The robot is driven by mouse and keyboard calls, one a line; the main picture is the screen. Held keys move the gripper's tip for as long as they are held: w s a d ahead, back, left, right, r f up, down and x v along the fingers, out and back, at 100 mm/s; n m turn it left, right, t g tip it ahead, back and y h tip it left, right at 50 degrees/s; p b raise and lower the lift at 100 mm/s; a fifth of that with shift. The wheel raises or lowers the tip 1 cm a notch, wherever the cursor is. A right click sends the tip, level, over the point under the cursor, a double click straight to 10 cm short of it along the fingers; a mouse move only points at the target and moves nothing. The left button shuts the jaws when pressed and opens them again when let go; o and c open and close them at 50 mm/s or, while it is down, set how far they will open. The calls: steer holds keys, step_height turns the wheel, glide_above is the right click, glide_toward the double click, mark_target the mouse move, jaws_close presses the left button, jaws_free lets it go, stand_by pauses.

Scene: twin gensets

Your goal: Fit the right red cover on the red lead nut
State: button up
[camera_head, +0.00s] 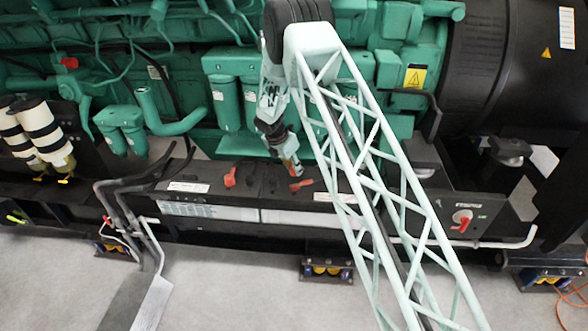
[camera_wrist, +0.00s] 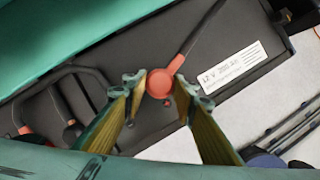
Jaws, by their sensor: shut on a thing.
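My gripper shows in the wrist view (camera_wrist: 160,86), its two fingers closed on the sides of a round red cover (camera_wrist: 159,82). A dark lead (camera_wrist: 197,38) runs up and right from beside this cover. The cover is over the black battery top (camera_wrist: 228,60); whether it touches anything below is unclear, and the nut is not visible. A small red spot (camera_wrist: 167,103) shows just below the cover. In the head view my gripper (camera_head: 291,167) points down over the right battery, close to a red piece (camera_head: 301,184). Another red cover (camera_head: 230,177) is on the left.
A white label (camera_wrist: 230,69) marks the battery top. Black bent cables and red parts (camera_wrist: 22,129) lie at left in the wrist view. The green engine (camera_head: 225,65) rises behind the batteries. A red rotary switch (camera_head: 462,220) is at right. Grey floor (camera_head: 230,280) lies in front.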

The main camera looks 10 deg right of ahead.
mark_target(295, 183)
steer(key=shift+f, duration=0.25)
steer(key=shift+f+b, duration=1.45)
steer(key=shift+f, duration=1)
steer(key=shift+f+b, duration=0.7)
steer(key=shift+f, duration=0.5)
steer(key=o, duration=0.8)
steer(key=shift+o, duration=0.2)
steer(key=o, duration=0.3)
steer(key=shift+r, duration=0.15)
steer(key=shift+r+p, duration=1.95)
steer(key=shift+r, duration=1.45)
